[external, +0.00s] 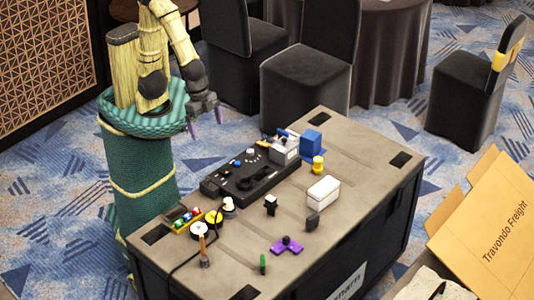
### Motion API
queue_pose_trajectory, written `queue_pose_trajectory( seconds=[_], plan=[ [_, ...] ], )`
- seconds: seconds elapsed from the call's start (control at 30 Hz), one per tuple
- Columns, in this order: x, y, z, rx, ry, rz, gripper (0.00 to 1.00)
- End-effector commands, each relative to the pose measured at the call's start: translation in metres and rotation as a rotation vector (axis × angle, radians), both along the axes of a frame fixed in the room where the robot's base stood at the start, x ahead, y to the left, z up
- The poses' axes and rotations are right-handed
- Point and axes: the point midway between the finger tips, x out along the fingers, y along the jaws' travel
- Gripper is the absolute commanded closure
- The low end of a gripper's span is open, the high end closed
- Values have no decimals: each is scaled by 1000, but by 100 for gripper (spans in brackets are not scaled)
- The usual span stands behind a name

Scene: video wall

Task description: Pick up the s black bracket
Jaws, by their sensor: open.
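A small black piece (270,206) stands upright near the middle of the case top and looks most like the black bracket. A dark grey block (312,221) sits to its right and a little nearer the front; at this size I cannot tell for sure which is the bracket. My gripper (206,122) is at the upper left, raised beyond the far left edge of the case top. Its two purple-tipped fingers are apart, with nothing between them. It is well away from both dark pieces.
The case top (345,155) holds a long black console (250,176), a white box (323,190), a yellow spool (318,165), a blue block (312,142), a purple bracket (287,246) and a green piece (263,263). A cable crosses the left end. The right end is clear.

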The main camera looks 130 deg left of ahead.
Motion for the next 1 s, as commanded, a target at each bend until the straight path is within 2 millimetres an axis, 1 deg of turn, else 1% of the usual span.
queue_pose_trajectory(
  seconds=[0.3, 0.47, 0.5, 0.57, 0.87, 1.0],
  plan=[
    [1, 0, 0, 0, 1, 0, 0],
    [1, 0, 0, 0, 1, 0, 31],
    [1, 0, 0, 0, 1, 0, 39],
    [1, 0, 0, 0, 1, 0, 49],
    [2, 1, -1, 0, 1, 6, 49],
    [10, 7, -12, -7, -3, 65, 49]
  ],
)
